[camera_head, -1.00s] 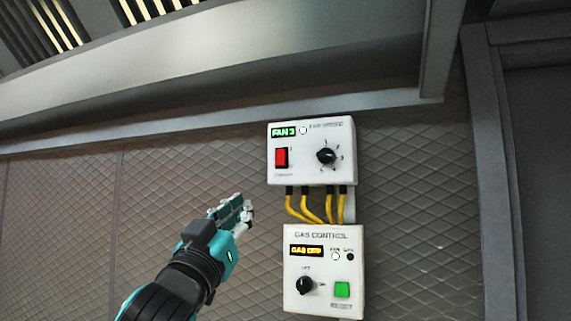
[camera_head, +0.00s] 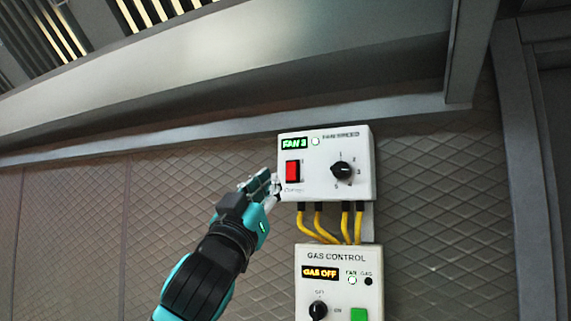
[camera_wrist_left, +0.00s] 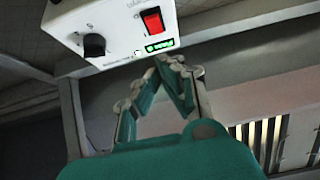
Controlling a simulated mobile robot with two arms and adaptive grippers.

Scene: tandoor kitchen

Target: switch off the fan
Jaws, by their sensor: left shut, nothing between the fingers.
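The white fan speed box (camera_head: 325,187) is on the quilted metal wall in the head view. It has a red rocker switch (camera_head: 292,172), a black knob (camera_head: 342,171) and a green display reading FAN 3 (camera_head: 294,143) beside a lit white lamp. My left gripper (camera_head: 272,182) is shut and empty, at the box's left edge, just left of the red switch. In the left wrist view the gripper's closed fingertips (camera_wrist_left: 170,62) are near the box's edge by the green display (camera_wrist_left: 160,46), with the red switch (camera_wrist_left: 153,20) beyond. Contact cannot be told. My right gripper is not in view.
Below the fan box hangs the gas control box (camera_head: 338,289), showing GAS OFF, with a black knob and green button. Yellow cables (camera_head: 318,225) join the two boxes. A metal hood edge (camera_head: 230,122) runs above. The wall to the left is clear.

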